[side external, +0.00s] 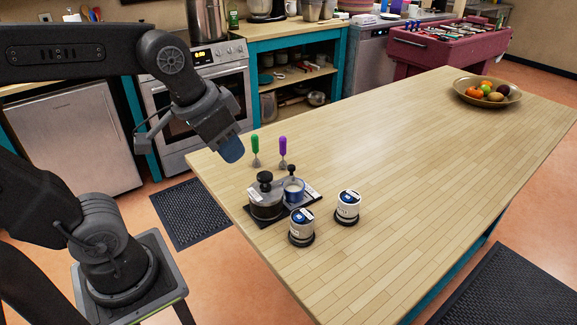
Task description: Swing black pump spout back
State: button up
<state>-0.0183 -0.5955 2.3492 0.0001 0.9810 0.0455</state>
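A dark jar with a black pump-like top (265,180) stands upright at the left of a black tray (256,221) near the table's left edge. Which way its spout points is too small to tell. A blue-and-white cup (293,189) stands beside it on the tray, with a small black knob (291,169) showing just behind or above it. My gripper (232,151), with blue fingertips, hangs up and to the left of the tray, apart from everything. Its fingers overlap in this view, so I cannot see whether they are open; no held thing shows.
Two white-and-blue labelled jars with dark bases, one nearer (301,227) and one right (348,207), stand beside the tray. A green-handled tool (255,147) and a purple-handled tool (283,148) stand behind it. A fruit bowl (487,93) sits far right; the table (400,160) between is clear.

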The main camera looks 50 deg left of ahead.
jog(key=o, duration=0.3)
jog(key=w+a+r+g, duration=0.1)
jog(key=w+r+g, duration=0.1)
jog(key=w, duration=0.7)
jog(key=shift+a+m+g, duration=0.3)
jog(key=shift+a, duration=0.05)
jog(key=g, duration=0.2)
send_near(291, 166)
jog(key=shift+m, duration=0.4)
notch_tip(291, 166, down, 9)
jog(key=shift+r, duration=0.1)
grip_shut()
